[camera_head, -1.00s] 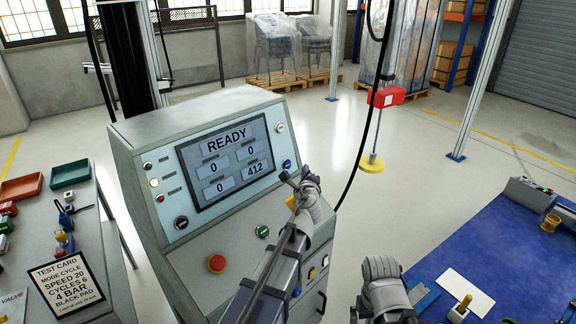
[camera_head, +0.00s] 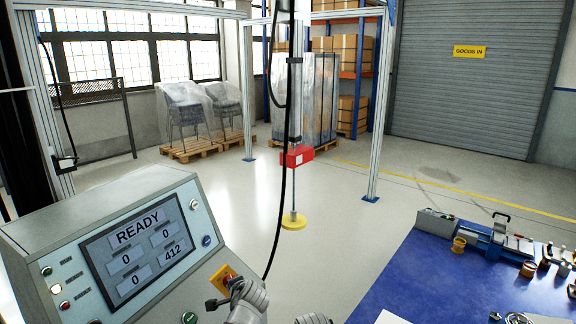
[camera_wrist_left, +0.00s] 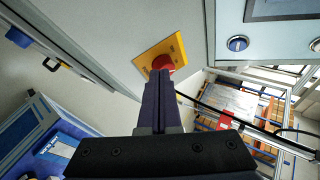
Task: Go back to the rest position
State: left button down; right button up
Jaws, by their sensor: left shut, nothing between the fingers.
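My left gripper (camera_head: 212,304) is at the right side of the grey control console (camera_head: 150,190) in the head view. Its dark fingers are together and empty. In the left wrist view the shut fingers (camera_wrist_left: 159,76) point at a red button (camera_wrist_left: 164,62) on a yellow plate (camera_wrist_left: 178,46); the tips overlap the button's lower edge, and I cannot tell whether they touch it. The yellow plate (camera_head: 217,272) also shows behind the gripper in the head view. Only a rounded top of my right arm shows at the bottom edge; its gripper is out of view.
The console screen (camera_head: 140,252) reads READY, with 412 in one box. A hanging rod with a red block (camera_head: 297,156) and yellow foot (camera_head: 293,222) stands beyond. A blue-topped bench (camera_head: 400,270) with tools is at right. Open floor lies between.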

pick_arm(q)
jog(key=s+d+f+n+g+h+p, duration=0.1)
jog(key=s+d+f+n+g+h, duration=0.1)
jog(key=s+d, duration=0.4)
jog(key=s+d+f+n+g+h+p, duration=0.1)
jog(key=s+d+n+g, duration=0.4)
jog(key=s, duration=1.2)
notch_tip(320, 180, down, 2)
jog(key=shift+s+d+f+g+h+p, duration=0.1)
jog(key=shift+s+d+g+h+p, duration=0.4)
jog(key=shift+g, duration=0.6)
pick_arm(e)
notch_tip(320, 180, up, 4)
jog(key=shift+f, duration=0.15)
pick_arm(q)
jog(key=shift+w+d, duration=0.1)
jog(key=shift+w, duration=0.15)
